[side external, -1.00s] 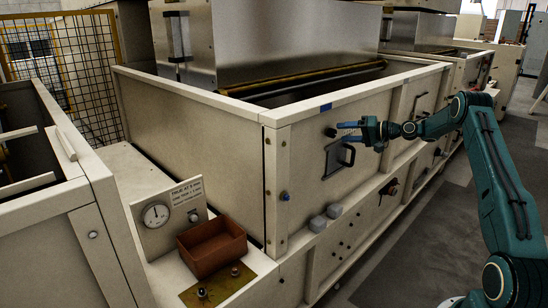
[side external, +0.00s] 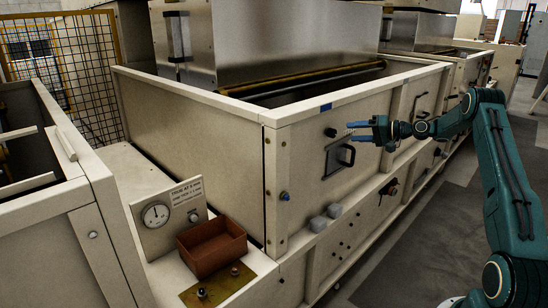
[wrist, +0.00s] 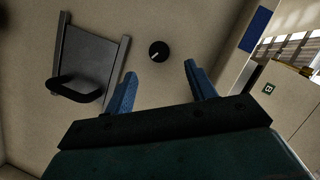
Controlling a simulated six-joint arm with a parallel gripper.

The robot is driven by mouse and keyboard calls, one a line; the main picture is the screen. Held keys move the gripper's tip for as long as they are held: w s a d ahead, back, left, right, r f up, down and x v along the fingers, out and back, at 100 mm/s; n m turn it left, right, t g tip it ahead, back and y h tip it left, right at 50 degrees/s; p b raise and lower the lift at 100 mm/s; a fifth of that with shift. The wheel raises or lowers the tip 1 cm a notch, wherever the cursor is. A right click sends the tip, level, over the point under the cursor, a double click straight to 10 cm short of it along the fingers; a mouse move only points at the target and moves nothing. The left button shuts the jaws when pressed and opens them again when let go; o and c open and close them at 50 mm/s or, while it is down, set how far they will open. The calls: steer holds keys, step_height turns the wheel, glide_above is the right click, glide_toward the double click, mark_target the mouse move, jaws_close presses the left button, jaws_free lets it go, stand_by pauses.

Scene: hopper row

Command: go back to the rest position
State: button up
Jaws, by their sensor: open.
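My gripper (side external: 352,131) is in front of the hopper's cream front panel, near a black knob (side external: 331,132) and a dark hatch with a handle (side external: 339,157). Its blue fingers are open and apart, with nothing between them. In the wrist view my gripper (wrist: 160,78) shows both fingers spread. The black knob (wrist: 158,51), with a pale pointer line, lies beyond and between the fingertips, apart from them. The hatch (wrist: 90,65) with its black handle is to the left.
A red-brown bin (side external: 211,247) stands on the ledge below, beside a gauge plate (side external: 170,215). A wire fence (side external: 75,65) stands at the back left. The floor (side external: 440,225) at right is open.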

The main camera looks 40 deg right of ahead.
steer(key=a+r+n+g, duration=0.2)
steer(key=a+r, duration=0.2)
steer(key=a, duration=0.3)
steer(key=a+r+n+g+h, duration=0.1)
steer(key=a+r+g, duration=0.15)
steer(key=a, duration=0.55)
steer(key=a+r+n+g, duration=0.1)
steer(key=a+r+n, duration=0.1)
steer(key=a+r, duration=0.4)
steer(key=s+a+r+n+g+h, duration=0.1)
steer(key=s+a+n+g+h, duration=0.15)
steer(key=s+a, duration=1.4)
steer(key=s+f+g+h, duration=0.1)
steer(key=s+f, duration=0.3)
steer(key=s, duration=1.2)
steer(key=shift+s+a, duration=0.2)
steer(key=shift+s, duration=0.1)
